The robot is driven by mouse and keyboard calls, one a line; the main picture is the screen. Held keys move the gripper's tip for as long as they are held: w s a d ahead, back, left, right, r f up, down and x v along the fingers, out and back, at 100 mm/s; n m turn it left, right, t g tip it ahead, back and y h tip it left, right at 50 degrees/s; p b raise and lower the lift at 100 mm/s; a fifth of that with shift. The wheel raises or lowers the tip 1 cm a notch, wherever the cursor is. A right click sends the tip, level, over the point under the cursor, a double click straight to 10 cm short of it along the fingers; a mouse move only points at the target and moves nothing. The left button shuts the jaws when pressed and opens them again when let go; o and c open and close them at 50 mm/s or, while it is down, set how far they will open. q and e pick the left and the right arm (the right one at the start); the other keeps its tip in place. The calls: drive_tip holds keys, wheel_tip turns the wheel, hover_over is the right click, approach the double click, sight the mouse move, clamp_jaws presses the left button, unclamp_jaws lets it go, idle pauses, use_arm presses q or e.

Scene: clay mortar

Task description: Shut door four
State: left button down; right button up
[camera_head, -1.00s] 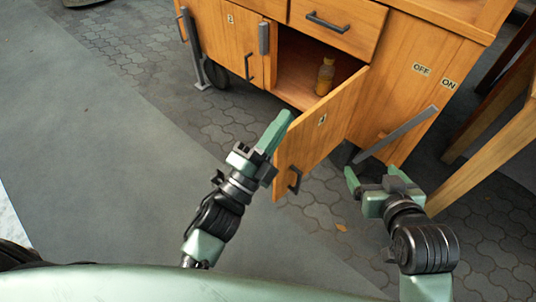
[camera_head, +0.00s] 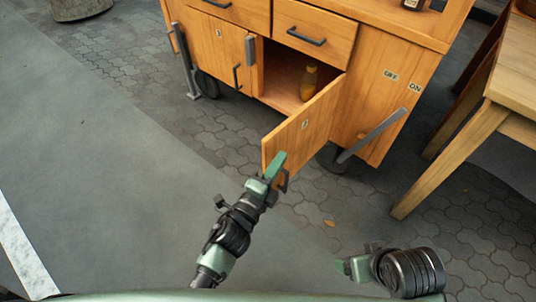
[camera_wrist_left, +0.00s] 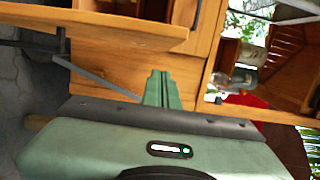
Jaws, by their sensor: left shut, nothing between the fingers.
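Door four (camera_head: 305,122), a wooden door with a small label on its outer face, stands wide open on the cabinet (camera_head: 365,90), its hinged side at the right. Its dark handle is mostly hidden behind my left gripper. My left gripper (camera_head: 275,165) is shut and empty, at the free edge and lower outer corner of the door; I cannot tell whether it touches. Its green fingers (camera_wrist_left: 160,90) show together before wooden panels in the left wrist view. My right gripper (camera_head: 348,266) is low at the right, apart from the door; its opening is unclear.
A yellow bottle (camera_head: 308,83) stands inside the open compartment. A closed door (camera_head: 222,48) is to its left, with closed drawers (camera_head: 315,32) above. A grey bar (camera_head: 372,135) slants beside the cabinet's right part. A wooden table (camera_head: 515,85) stands right. Paving in front is clear.

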sight(267, 155)
use_arm(q)
drive_tip(key=shift+w+a, duration=0.5)
drive_tip(key=shift+a, duration=0.25)
drive_tip(key=shift+w+a, duration=0.5)
drive_tip(key=shift+a, duration=0.2)
drive_tip(key=shift+a, duration=0.1)
